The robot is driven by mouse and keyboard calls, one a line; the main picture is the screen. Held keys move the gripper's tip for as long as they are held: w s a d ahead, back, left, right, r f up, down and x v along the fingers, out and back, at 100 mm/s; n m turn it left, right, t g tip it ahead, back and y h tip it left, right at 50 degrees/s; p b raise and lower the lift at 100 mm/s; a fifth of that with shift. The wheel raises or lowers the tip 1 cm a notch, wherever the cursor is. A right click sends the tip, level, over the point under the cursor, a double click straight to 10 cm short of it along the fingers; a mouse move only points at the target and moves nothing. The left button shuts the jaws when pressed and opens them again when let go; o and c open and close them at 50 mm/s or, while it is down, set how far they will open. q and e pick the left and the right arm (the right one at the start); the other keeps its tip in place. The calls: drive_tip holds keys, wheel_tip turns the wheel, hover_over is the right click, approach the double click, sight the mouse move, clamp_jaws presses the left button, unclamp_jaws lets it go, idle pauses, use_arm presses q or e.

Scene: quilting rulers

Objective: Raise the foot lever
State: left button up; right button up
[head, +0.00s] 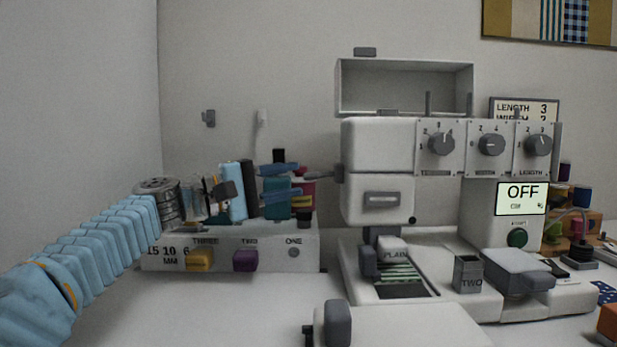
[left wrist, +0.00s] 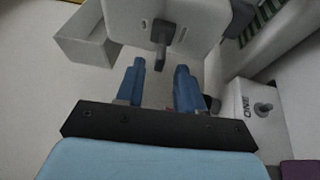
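The white sewing machine (head: 377,147) stands right of centre. A small grey lever (head: 339,173) sticks out of the left side of its head; I take it for the foot lever. It also shows in the left wrist view (left wrist: 161,32), just beyond the fingertips and roughly in line with the gap between them. My left gripper (head: 297,181) reaches in from the left, its blue fingers pointing at the lever. In the left wrist view the fingers (left wrist: 160,68) are apart with nothing clearly held between them. My right gripper is not in view.
A white stand (head: 220,260) marked ONE, TWO and THREE sits below my left arm, with spools and tools behind the gripper. A grey box labelled TWO (head: 468,275) stands on the machine's base. The display (head: 521,199) reads OFF. White table shows at front left.

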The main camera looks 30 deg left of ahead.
sight(309, 176)
use_arm(q)
drive_tip(key=x, duration=0.4)
drive_tip(key=shift+w+d, duration=0.25)
drive_tip(key=shift+w, duration=0.1)
drive_tip(key=shift+c, duration=0.4)
drive_tip(key=shift+r, duration=0.1)
clamp_jaws()
